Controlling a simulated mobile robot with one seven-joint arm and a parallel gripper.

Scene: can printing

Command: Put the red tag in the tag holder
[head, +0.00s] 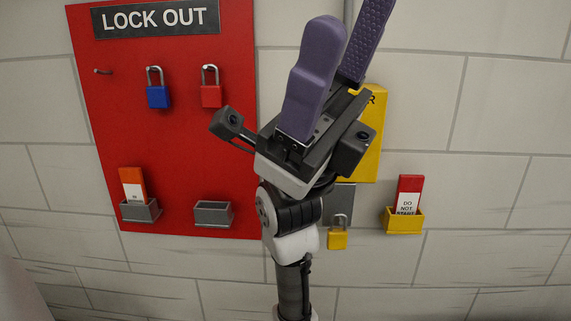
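A red tag (410,186) with a white label reading "DO NOT START" stands upright in a small yellow holder (403,222) on the wall at the right. On the red board, an empty grey holder (213,214) is at the lower middle. Another grey holder (140,212) at the lower left has an orange-red tag (133,184) with a white label standing in it. My gripper (350,22) points up in the upper middle, left of and above the red tag in the picture. Its purple fingers are apart with nothing seen between them; the right fingertip is cut off by the frame.
The wall at far right is bare.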

